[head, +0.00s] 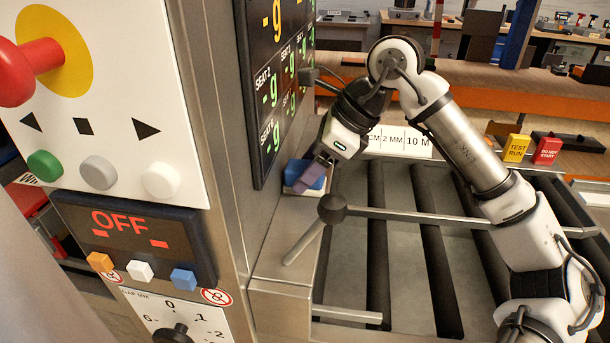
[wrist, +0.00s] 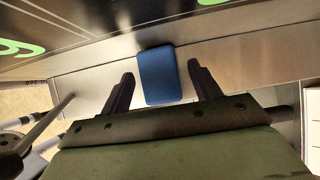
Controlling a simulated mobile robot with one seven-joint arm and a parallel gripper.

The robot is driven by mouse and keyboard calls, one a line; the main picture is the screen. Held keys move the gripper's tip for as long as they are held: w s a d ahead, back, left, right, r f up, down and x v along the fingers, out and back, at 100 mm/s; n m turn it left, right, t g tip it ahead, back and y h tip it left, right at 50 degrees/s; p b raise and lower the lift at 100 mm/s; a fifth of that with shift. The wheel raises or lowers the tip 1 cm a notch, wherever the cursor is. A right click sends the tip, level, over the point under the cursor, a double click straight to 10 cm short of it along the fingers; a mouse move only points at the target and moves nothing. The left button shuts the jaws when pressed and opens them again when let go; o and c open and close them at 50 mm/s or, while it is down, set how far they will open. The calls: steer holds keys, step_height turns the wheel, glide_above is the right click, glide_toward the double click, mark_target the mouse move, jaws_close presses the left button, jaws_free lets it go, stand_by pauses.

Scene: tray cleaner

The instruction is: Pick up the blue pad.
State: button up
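The blue pad (head: 310,169) lies on a narrow metal ledge beside the machine's display panel in the head view. My gripper (head: 306,181) is over it there, and its fingers hide part of the pad. In the wrist view, the blue pad (wrist: 160,82) is a rounded rectangle near the middle. My gripper (wrist: 160,68) is open, with one dark finger on each side of the pad and a visible gap to both. The wrist view does not clearly show how high the fingers are above the ledge.
The display panel (head: 281,85) rises close to the left of my gripper. A metal lever with a dark round hub (head: 332,208) stands just in front of it. Dark rollers (head: 378,250) fill the bed to the right. Button controls (head: 160,181) are at left.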

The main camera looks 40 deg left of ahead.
steer(key=c, duration=1)
steer(key=shift+w+d+r, duration=0.1)
steer(key=shift+r, duration=0.05)
